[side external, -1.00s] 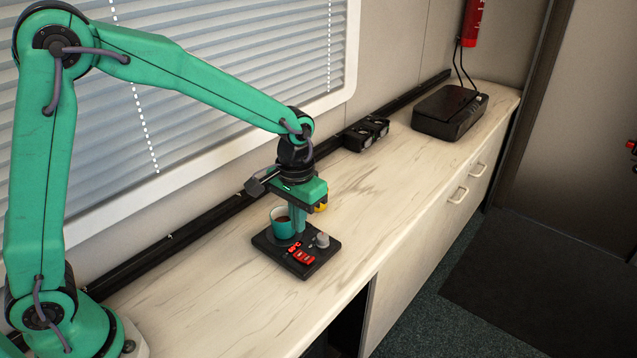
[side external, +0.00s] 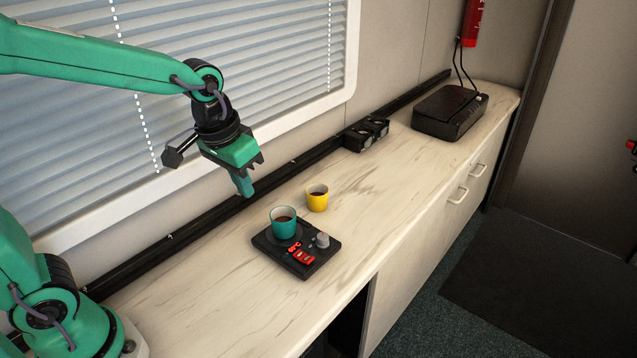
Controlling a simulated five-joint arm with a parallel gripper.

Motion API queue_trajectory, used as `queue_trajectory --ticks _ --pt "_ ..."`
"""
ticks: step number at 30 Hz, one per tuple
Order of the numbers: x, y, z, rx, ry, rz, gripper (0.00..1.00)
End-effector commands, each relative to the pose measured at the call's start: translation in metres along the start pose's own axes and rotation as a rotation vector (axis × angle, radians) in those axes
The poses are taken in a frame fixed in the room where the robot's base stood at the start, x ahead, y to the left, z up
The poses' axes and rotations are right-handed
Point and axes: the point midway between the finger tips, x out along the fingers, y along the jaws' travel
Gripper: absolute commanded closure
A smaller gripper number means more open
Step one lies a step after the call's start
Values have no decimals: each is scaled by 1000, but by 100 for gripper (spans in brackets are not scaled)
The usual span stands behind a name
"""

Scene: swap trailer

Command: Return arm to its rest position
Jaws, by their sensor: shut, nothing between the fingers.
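My gripper (side external: 245,190) is in the air above the back of the counter, up and to the left of the cups. Its fingers are together and hold nothing. A teal cup (side external: 284,227) with dark liquid stands upright on a black device (side external: 292,262) with red buttons and a grey knob. A yellow cup (side external: 317,201), also with dark liquid, stands upright on the counter behind and to the right of the teal cup. My gripper touches neither cup.
The pale counter (side external: 210,275) has free room left of and beyond the cups. A black rail (side external: 200,227) runs along the wall under the window blind (side external: 250,50). A small black twin unit (side external: 366,134) and a black box (side external: 450,111) stand farther back.

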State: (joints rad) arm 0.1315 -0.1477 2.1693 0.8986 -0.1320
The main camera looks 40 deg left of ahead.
Motion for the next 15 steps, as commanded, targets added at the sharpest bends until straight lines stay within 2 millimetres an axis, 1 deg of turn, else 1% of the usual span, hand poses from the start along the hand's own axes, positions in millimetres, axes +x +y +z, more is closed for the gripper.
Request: queue_trajectory --ticks 1,6,15 --pt "-8 -4 6 -1 22 1 100" --pt "-28 -15 28 0 80 -1 100" --pt "-52 -32 68 2 183 -11 100"
